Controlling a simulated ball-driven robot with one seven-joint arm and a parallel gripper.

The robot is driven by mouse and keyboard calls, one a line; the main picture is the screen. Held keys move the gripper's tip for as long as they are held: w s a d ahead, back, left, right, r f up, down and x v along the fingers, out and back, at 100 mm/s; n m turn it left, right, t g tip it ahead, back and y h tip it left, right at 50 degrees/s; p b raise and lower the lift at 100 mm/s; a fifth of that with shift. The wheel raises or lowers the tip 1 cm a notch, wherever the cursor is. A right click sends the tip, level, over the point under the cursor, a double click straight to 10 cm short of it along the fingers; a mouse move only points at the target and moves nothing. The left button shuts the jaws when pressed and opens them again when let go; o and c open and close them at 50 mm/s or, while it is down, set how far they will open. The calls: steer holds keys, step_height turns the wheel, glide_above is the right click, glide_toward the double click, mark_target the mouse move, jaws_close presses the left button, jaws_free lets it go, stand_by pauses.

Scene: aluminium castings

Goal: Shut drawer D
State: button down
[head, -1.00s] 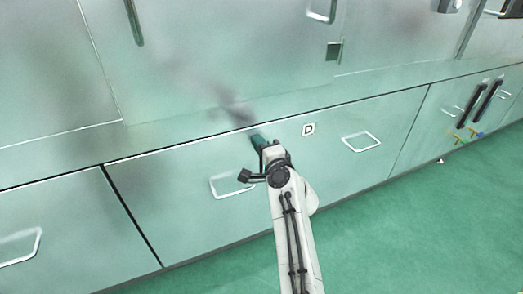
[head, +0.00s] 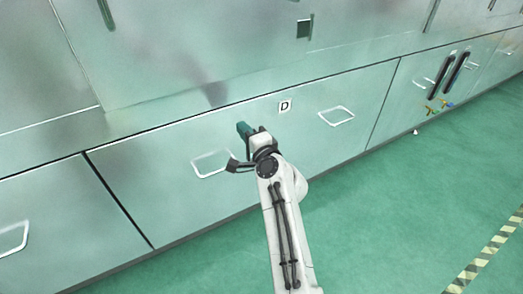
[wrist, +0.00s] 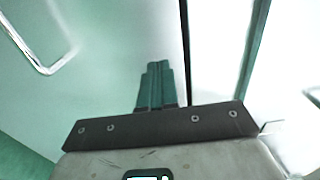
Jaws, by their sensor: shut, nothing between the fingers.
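Drawer D (head: 310,142) is a wide pale green metal front with a white "D" label and two white loop handles, the left one (head: 213,164) and the right one (head: 337,116). Its front looks about flush with its neighbours, with a thin dark seam along the top; a small remaining gap cannot be ruled out. My gripper (head: 242,129) is in front of the drawer's upper edge, left of the label. In the wrist view its teal fingers (wrist: 157,85) are together and empty. They look apart from the front, though the exact distance is unclear. A handle shows at left (wrist: 47,68).
Another drawer (head: 60,215) with a loop handle is at left. At right are doors with two dark upright handles (head: 450,75) and coloured items (head: 438,107) near the floor.

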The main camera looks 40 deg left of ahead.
steer(key=p+v, duration=0.3)
steer(key=v, duration=0.6)
steer(key=shift+d+f, duration=0.1)
